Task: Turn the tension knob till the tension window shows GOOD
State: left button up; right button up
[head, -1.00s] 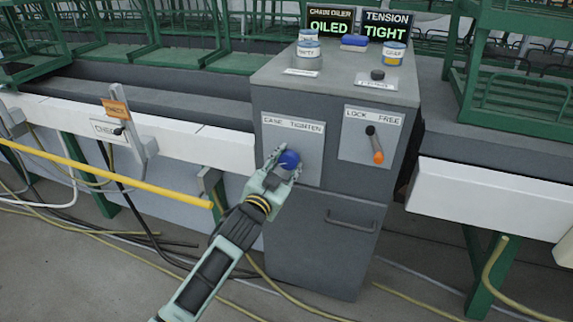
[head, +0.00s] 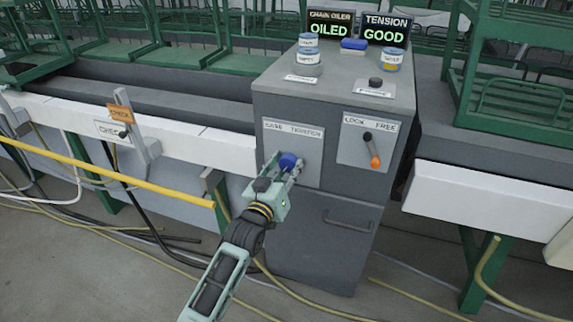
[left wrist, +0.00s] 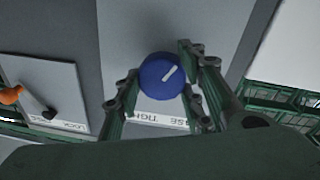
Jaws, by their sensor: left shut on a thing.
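The blue tension knob (head: 287,161) sits on the cabinet's front panel, under a label that reads EASE TIGHTEN. My left gripper (head: 288,168) is shut on the knob. In the left wrist view the knob (left wrist: 165,75) sits between the two fingers of my left gripper (left wrist: 160,82), with its white pointer mark tilted toward the upper right. The tension window (head: 384,30) on top of the cabinet reads GOOD in green letters. My right gripper is not in view.
A LOCK FREE lever (head: 371,150) with an orange end hangs down to the right of the knob. The chain oiler window (head: 330,25) reads OILED. Cans and a black button (head: 375,83) are on the cabinet top. A yellow rail (head: 110,175) runs at the left.

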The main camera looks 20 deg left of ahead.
pick_arm(q)
jog(key=shift+d+r+n, duration=0.1)
jog(key=shift+d+n, duration=0.1)
jog(key=shift+n, duration=0.2)
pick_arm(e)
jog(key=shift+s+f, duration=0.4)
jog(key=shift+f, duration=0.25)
pick_arm(q)
jog(key=o, duration=1.1)
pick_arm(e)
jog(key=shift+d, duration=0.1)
pick_arm(q)
jog(key=shift+a, duration=0.1)
jog(key=shift+s, duration=0.35)
jog(key=s, duration=0.7)
jog(key=s+a, duration=0.1)
jog(key=s, duration=0.3)
jog(key=shift+s+f, duration=0.1)
jog(key=shift+f, duration=0.2)
